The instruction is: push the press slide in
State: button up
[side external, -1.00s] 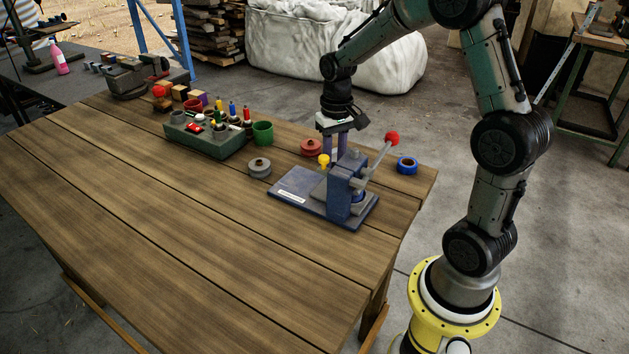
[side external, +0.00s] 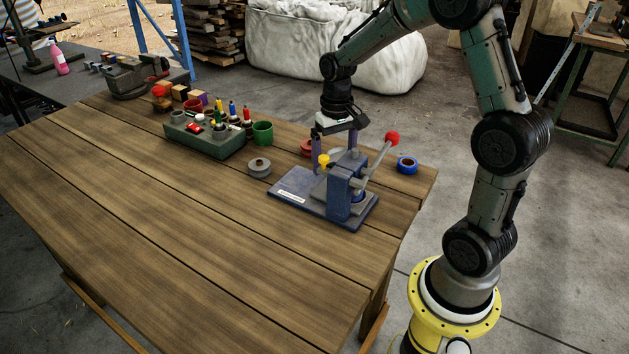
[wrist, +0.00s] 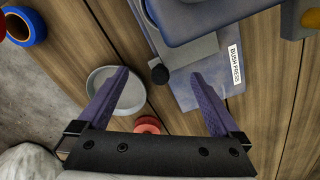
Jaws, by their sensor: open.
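The blue press (side external: 345,190) stands on its base plate near the right end of the bench, its lever (side external: 376,163) tipped with a red ball. In the wrist view, a grey slide plate (wrist: 192,52) with a black knob (wrist: 159,74) sticks out of the press body. My gripper (side external: 334,160) is open and empty, pointing down at the far side of the press. In the wrist view its fingertips (wrist: 160,76) spread to either side of the black knob. I cannot tell their height over it or any contact.
A pale round dish (wrist: 101,104) lies under one finger, with a red spool (wrist: 148,124) close by. Blue tape (side external: 407,165), a grey spool (side external: 259,167) and a green tool tray (side external: 205,138) surround the press. The near bench is clear.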

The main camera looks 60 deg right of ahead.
jog(key=shift+r, duration=4)
jog(key=shift+w+a+r, duration=0.1)
jog(key=shift+a, duration=0.1)
jog(key=s+a+r+n+t, duration=0.3)
jog(key=s+a+r, duration=0.5)
jog(key=a, duration=0.2)
jog(key=s+a+f+n+t, duration=0.2)
jog(key=s+a+f+n, duration=0.1)
jog(key=s, duration=0.6)
jog(key=shift+s+f+t, duration=0.3)
jog(key=shift+s+f, duration=0.1)
jog(key=shift+f, duration=0.25)
